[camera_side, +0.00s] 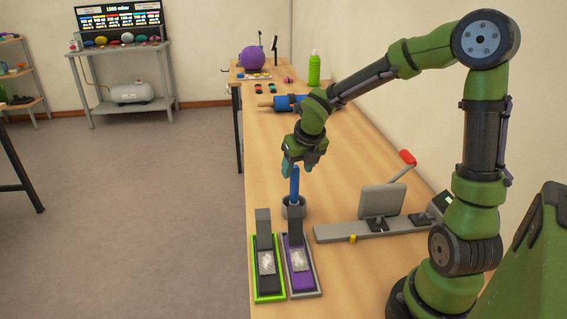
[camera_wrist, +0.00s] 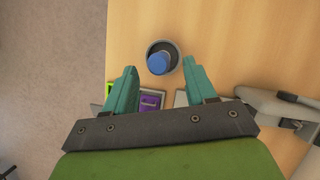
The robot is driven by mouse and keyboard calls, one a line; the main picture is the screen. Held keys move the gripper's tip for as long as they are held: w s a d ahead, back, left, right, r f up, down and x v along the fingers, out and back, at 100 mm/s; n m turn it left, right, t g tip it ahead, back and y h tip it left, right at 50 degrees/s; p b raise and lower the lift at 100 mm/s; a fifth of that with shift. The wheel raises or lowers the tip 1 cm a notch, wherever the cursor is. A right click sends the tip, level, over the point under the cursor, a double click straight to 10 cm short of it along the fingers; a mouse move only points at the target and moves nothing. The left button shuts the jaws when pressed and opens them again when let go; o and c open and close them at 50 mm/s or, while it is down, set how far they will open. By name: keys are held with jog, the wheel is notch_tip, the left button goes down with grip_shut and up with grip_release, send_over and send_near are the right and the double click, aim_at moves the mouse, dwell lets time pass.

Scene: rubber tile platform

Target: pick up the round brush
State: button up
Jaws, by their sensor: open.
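A blue upright handle (camera_side: 295,188), apparently the round brush, stands in a small dark grey cup (camera_side: 293,212) on the wooden table. The cup hides its lower end. In the wrist view the blue handle (camera_wrist: 158,64) is seen from above, leaning toward the near side of the cup (camera_wrist: 176,50). My gripper (camera_side: 301,168) is above the handle, with its teal fingers pointing down. In the wrist view my gripper (camera_wrist: 160,68) is open, with one finger on each side of the blue handle and visible gaps between. The fingers hold nothing.
A green-edged tray (camera_side: 268,297) and a grey tray with a purple insert (camera_side: 304,291) lie in front of the cup. A grey fixture with a red-handled lever (camera_side: 381,201) stands right. A blue cylindrical object (camera_side: 288,103) and green bottle (camera_side: 314,70) are farther back.

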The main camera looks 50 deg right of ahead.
aim_at(293, 180)
jog(key=x, duration=0.6)
jog(key=shift+w+f, duration=0.1)
jog(key=shift+f, duration=0.15)
jog(key=shift+c, duration=0.3)
grip_shut()
